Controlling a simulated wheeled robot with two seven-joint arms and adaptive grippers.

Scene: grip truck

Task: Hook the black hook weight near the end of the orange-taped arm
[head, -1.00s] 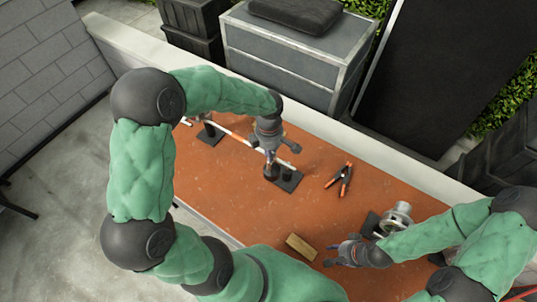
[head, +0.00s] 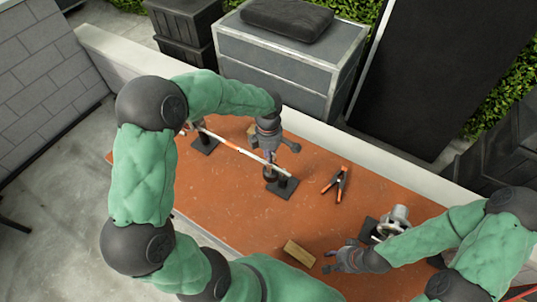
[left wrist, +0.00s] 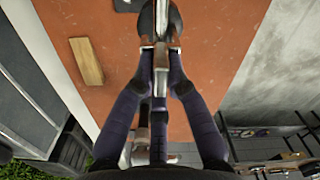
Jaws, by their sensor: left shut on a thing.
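My left gripper (head: 269,158) is shut on the black hook weight (head: 270,173), which hangs under the fingertips close to the right stand. In the left wrist view the closed fingers (left wrist: 161,48) meet at a metal piece, with the dark weight (left wrist: 147,20) beyond them. The long thin arm (head: 249,154), white with orange tape, runs from the left stand towards the right stand, close to the weight. I cannot tell whether the hook touches it. My right gripper (head: 327,260) is open and empty, low over the table near a wooden block (head: 299,253).
The rust-coloured table (head: 230,205) carries the black stand bases (head: 205,143), an orange-black clamp (head: 337,183) and a metal fixture (head: 393,222). Another wooden block shows in the left wrist view (left wrist: 86,61). Grey cases stand behind the low wall. The front-left table is clear.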

